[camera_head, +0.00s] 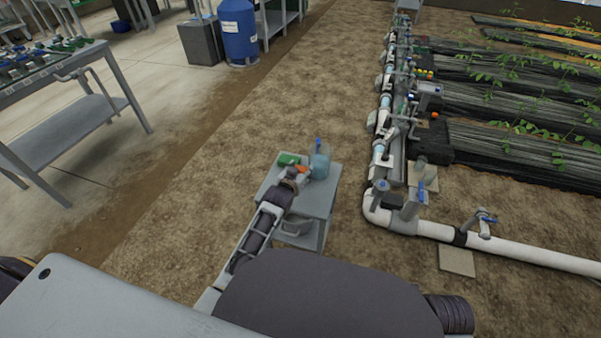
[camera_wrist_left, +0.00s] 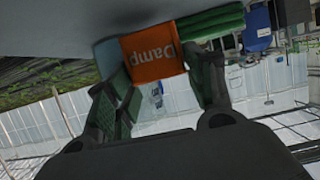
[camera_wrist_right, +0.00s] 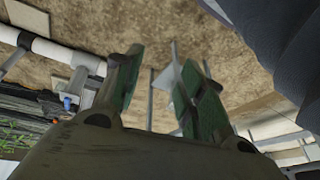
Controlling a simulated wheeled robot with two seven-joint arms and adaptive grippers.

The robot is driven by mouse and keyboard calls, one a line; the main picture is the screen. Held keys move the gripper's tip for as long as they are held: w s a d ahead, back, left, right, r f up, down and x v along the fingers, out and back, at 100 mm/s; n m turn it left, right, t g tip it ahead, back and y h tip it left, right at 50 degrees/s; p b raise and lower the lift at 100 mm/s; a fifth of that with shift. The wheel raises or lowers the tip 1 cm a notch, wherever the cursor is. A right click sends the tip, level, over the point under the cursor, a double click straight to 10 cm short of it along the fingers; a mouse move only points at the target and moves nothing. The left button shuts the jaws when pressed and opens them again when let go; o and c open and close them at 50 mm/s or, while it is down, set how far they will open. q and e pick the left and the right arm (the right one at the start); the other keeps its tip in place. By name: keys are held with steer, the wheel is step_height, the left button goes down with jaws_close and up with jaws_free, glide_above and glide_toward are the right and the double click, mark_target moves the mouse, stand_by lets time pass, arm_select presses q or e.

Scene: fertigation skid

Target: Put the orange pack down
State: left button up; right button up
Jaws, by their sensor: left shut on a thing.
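The orange pack (camera_wrist_left: 153,53), with the word "Damp" on it, sits between the fingers of my left gripper (camera_wrist_left: 160,90), which is shut on it. In the head view the orange pack (camera_head: 303,169) shows as a small patch just beyond my left gripper (camera_head: 294,176), over the top of a small grey cart (camera_head: 316,197). I cannot tell whether the pack touches the cart top. My right gripper (camera_wrist_right: 155,92) shows only in its own wrist view, with its fingers apart and no object held.
A green pack (camera_head: 288,159) lies on the cart to the left of the orange one. A pale blue container (camera_head: 320,165) stands to its right. White pipework (camera_head: 430,229) runs to the right of the cart. A grey table (camera_head: 75,118) stands at the left.

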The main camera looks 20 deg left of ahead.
arm_select(q)
steer(key=shift+s+f, duration=0.1)
steer(key=shift+s, duration=0.05)
steer(key=shift+f+b, duration=0.35)
steer(key=shift+b, duration=0.2)
steer(key=shift+f, duration=0.2)
arm_select(e)
steer(key=shift+t+y, duration=0.4)
steer(key=x, duration=0.4)
steer(key=shift+s+a+f, duration=0.25)
steer(key=shift+a, duration=0.1)
arm_select(q)
steer(key=shift+f, duration=0.1)
arm_select(e)
steer(key=shift+r, duration=0.15)
arm_select(q)
steer(key=o, duration=0.8)
steer(key=shift+c, duration=0.2)
arm_select(e)
steer(key=shift+w+r, duration=0.15)
steer(key=shift+w, duration=0.1)
steer(key=shift+w, duration=0.1)
